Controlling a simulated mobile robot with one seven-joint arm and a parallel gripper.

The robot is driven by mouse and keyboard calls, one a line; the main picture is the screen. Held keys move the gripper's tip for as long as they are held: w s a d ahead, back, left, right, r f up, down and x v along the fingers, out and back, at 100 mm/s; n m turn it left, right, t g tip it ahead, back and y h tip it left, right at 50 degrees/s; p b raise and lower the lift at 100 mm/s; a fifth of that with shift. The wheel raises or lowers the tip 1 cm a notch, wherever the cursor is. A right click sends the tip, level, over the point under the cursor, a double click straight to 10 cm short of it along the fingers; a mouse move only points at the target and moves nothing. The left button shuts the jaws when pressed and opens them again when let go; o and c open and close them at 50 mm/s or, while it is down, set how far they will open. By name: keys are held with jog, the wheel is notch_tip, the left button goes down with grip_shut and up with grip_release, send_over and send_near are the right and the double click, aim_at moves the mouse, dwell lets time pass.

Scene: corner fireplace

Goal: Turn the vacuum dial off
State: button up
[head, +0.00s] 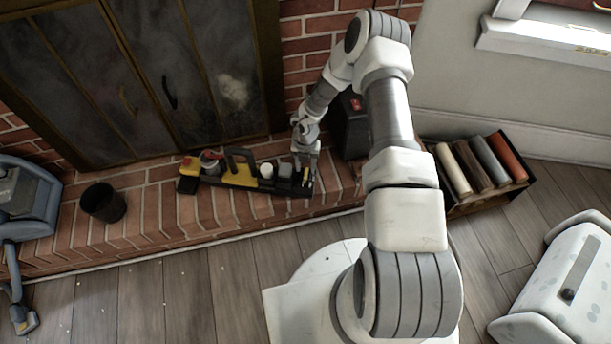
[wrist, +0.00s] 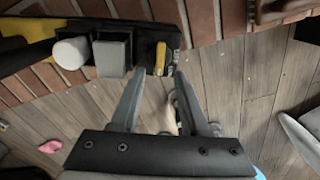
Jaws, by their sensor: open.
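A long black-and-yellow unit (head: 240,177) lies on the brick hearth, with a black handle, a white cylinder (wrist: 72,52) and a grey block (wrist: 112,55). At its right end is a small upright yellow piece (wrist: 160,55) beside small printed labels. It looks like a knob, but I cannot tell for sure that it is the vacuum dial. My gripper (head: 307,178) hangs over this end. In the wrist view my gripper (wrist: 158,78) is open, its fingers either side of the yellow piece with nothing held. I cannot tell whether they touch the unit.
A blue-grey appliance (head: 32,200) stands at the left edge; no dial shows clearly on it. A dark cup (head: 103,203) stands on the hearth. A dark box (head: 352,125) and a crate of rolls (head: 515,190) lie right. A white box (head: 565,285) stands at the lower right.

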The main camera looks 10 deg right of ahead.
aim_at(306, 175)
jog(key=shift+f+b, duration=0.5)
jog(key=shift+f, duration=1.5)
grip_shut()
